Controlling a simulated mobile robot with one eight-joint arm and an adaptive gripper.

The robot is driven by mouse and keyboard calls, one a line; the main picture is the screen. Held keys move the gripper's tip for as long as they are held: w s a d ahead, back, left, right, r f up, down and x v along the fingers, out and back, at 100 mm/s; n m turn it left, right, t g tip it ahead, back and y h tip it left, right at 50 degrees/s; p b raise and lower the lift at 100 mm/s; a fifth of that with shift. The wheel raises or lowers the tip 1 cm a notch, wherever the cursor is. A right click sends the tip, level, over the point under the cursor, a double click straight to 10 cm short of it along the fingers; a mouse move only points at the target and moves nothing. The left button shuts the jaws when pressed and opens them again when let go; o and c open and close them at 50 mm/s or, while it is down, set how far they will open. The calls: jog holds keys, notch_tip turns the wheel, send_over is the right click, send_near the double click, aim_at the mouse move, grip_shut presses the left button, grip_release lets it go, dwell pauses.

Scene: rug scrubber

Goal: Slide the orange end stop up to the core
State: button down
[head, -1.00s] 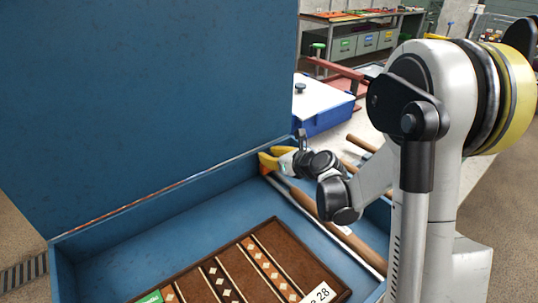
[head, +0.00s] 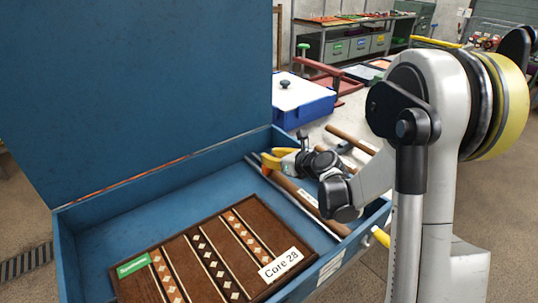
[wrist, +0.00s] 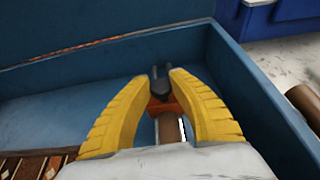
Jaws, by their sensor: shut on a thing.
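The orange end stop (head: 266,170) is at the far end of the brown tube-like core (head: 292,189), inside the blue box. In the wrist view the end stop (wrist: 166,106) sits directly at the end of the core (wrist: 169,128). They look in contact, but a thin gap cannot be ruled out. My gripper (head: 273,160) has yellow fingers and is closed at the end stop. In the wrist view its fingertips (wrist: 160,74) pinch a dark grey upright piece above the orange part. The fingers and wrist hide part of the core.
The blue box (head: 160,180) has a tall raised lid (head: 140,80) at left. A patterned brown rug (head: 205,250) labelled "Core 28" lies in it beside the core. A blue case with a white top (head: 302,95) and loose tubes lie behind the box at right.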

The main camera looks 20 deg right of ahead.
jog(key=c, duration=1.2)
grip_release()
jog(key=shift+w+f, duration=0.1)
jog(key=v, duration=1.2)
